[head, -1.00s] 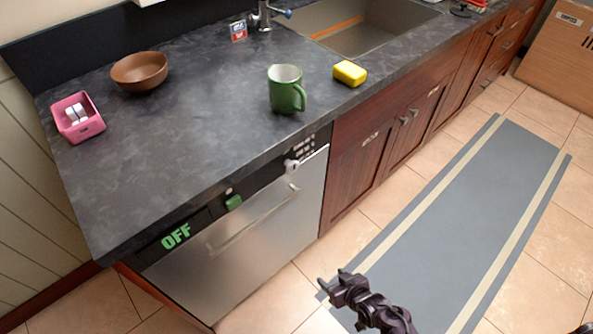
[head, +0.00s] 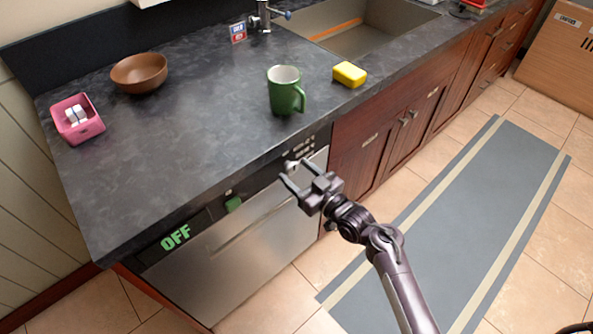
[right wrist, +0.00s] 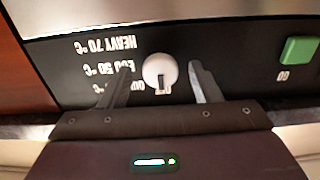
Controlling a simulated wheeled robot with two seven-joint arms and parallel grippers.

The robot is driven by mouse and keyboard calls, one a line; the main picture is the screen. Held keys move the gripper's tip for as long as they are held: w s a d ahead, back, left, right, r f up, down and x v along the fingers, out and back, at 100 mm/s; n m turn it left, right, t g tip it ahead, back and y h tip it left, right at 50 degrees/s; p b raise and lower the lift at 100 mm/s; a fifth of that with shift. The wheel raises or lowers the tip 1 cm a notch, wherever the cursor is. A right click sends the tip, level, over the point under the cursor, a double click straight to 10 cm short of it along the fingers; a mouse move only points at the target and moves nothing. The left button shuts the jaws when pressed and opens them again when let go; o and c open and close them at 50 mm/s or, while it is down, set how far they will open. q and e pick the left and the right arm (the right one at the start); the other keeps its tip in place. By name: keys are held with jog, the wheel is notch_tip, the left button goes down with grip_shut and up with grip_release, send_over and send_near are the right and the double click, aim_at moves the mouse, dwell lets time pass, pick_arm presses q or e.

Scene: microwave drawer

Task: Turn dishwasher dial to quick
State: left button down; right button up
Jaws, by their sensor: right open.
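The dishwasher (head: 245,250) has a steel front and a black control strip under the counter, with "OFF" in green letters at its left. The white dial (head: 291,165) is near the strip's right end and partly hidden by my gripper. In the right wrist view the dial (right wrist: 160,71) shows upside-down labels beside it, "HEAVY 70 °C", "ECO 50 °C" and a partly hidden third one. My right gripper (head: 294,174) is open, its fingers on either side of the dial in the wrist view, apart from it. My left gripper is not in view.
A green button (head: 233,203) sits on the strip left of the dial. A green mug (head: 285,92), yellow sponge (head: 349,73), brown bowl (head: 139,73) and pink container (head: 91,127) stand on the counter. Its front edge overhangs the strip. The floor mat (head: 470,220) is clear.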

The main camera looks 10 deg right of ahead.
jog(key=shift+w+a, duration=0.25)
jog(key=shift+w, duration=0.05)
jog(key=c, duration=1)
jog(key=m+p, duration=0.2)
jog(key=m, duration=0.1)
jog(key=shift+r+m+p, duration=0.15)
jog(key=shift+m+p, duration=0.15)
jog(key=shift+m, duration=0.1)
jog(key=shift+m+p, duration=1.2)
jog(key=shift+m, duration=1.3)
